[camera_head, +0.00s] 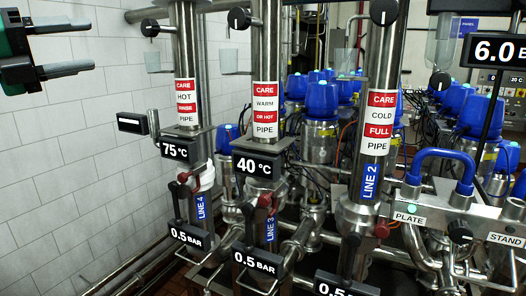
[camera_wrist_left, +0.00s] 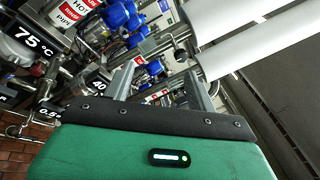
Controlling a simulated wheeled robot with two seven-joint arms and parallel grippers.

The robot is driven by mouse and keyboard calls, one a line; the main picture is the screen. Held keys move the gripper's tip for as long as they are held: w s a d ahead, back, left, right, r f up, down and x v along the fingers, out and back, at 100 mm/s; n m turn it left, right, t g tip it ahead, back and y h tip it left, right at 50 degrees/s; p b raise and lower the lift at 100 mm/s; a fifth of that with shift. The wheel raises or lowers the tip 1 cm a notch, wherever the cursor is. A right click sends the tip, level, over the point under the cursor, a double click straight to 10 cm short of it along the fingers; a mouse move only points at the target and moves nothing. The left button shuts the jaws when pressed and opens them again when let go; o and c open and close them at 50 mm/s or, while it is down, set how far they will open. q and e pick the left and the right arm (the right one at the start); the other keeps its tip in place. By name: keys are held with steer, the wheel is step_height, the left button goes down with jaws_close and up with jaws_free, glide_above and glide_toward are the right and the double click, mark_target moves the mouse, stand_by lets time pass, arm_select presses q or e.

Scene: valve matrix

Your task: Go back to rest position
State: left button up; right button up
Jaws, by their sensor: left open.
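My left gripper (camera_head: 91,46) shows at the top left of the head view, in front of the white tiled wall. Its two grey fingers are apart and nothing is between them. It is left of the nearest pipe and touches nothing there. In the left wrist view the gripper (camera_wrist_left: 163,68) also has its fingers spread, with pipes and blue valve heads seen beyond them. My right gripper is not in view.
Vertical steel pipes labelled hot (camera_head: 186,100), warm (camera_head: 265,108) and cold (camera_head: 381,115) stand ahead, with black knobs, red-handled valves and gauges. A blue handle (camera_head: 442,155) stands at the right by a plate sign. The space before the tiled wall (camera_head: 75,150) is free.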

arm_select(q)
steer(key=w+d+f+g+h, duration=0.2)
steer(key=d+f+h, duration=0.7)
steer(key=f, duration=0.1)
steer(key=w+a+f+n+t+y, duration=0.1)
steer(key=a+f+n+t+y, duration=0.25)
steer(key=f+n+y, duration=1.15)
steer(key=a+f+n+t+y, duration=0.2)
steer(key=a+f+n+y, duration=0.2)
steer(key=f+n+y, duration=1.05)
steer(key=s+d+f+n+g+h, duration=0.1)
steer(key=s+f+n+g+h, duration=0.3)
steer(key=f, duration=0.7)
steer(key=s+d+f+m+g+h, duration=0.1)
steer(key=s+d+f+g+h, duration=0.3)
steer(key=f, duration=0.8)
steer(key=s+d+f+g, duration=0.25)
steer(key=s+f, duration=0.35)
steer(key=s, duration=0.3)
steer(key=s+d+f+g, duration=0.1)
steer(key=s+f+g, duration=0.35)
steer(key=s, duration=0.45)
step_height(320, 180, down, 30)
steer(key=f, duration=0.1)
steer(key=s+a+f+m+g, duration=0.1)
steer(key=s+a+f+g, duration=0.1)
steer(key=s+f, duration=1.6)
steer(key=shift+s+a+f, duration=0.4)
steer(key=shift+s+a, duration=0.3)
steer(key=shift+s, duration=0.2)
